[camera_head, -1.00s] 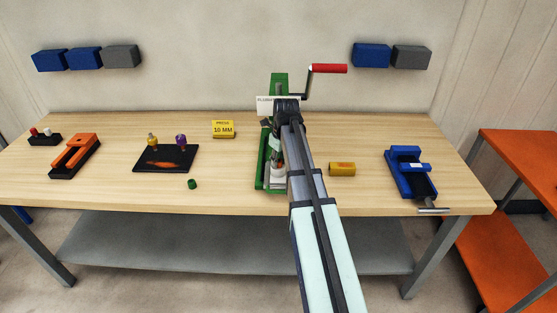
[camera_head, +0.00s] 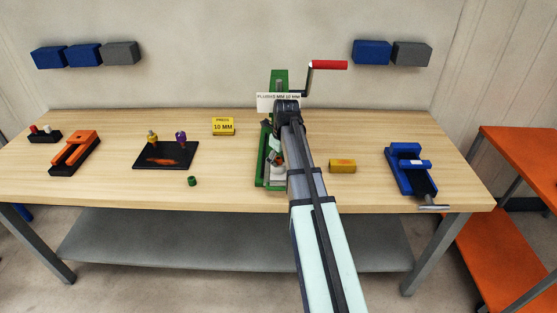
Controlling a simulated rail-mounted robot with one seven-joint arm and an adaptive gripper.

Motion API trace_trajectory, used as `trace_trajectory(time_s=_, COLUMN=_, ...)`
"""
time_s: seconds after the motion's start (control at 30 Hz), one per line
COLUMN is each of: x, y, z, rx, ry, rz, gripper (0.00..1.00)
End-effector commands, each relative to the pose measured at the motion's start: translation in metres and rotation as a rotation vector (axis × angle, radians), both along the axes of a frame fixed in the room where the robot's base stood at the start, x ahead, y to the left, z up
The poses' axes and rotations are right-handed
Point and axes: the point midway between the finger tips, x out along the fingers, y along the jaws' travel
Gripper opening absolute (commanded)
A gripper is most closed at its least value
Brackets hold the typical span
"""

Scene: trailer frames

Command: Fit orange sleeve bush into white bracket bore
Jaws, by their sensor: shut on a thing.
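My gripper (camera_head: 275,156) is mostly hidden behind my own arm, low inside the green press (camera_head: 262,172), and points down at a tilt. It is shut on a small orange-brown piece, taken as the orange sleeve bush (camera_head: 280,160), of which only a sliver shows. The white bracket (camera_head: 277,175) sits on the press base just below, partly covered by my arm. I cannot tell whether the bush touches the bracket or is in its bore.
The press has a red-handled crank (camera_head: 328,65). A black pad (camera_head: 165,163) holds a yellow and a purple piece. A green bush (camera_head: 192,181), yellow block (camera_head: 342,166), blue vise (camera_head: 408,170) and orange-black fixture (camera_head: 74,154) stand around. The front left tabletop is clear.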

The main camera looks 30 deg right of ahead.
Motion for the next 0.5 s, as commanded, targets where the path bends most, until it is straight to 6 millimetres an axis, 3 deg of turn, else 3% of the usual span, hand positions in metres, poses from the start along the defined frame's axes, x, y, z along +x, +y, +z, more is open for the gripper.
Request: trace_trajectory(time_s=0.5, x=0.0026, y=-0.0005, z=0.0068, rx=-0.001, ry=-0.007, rz=0.001, gripper=0.55)
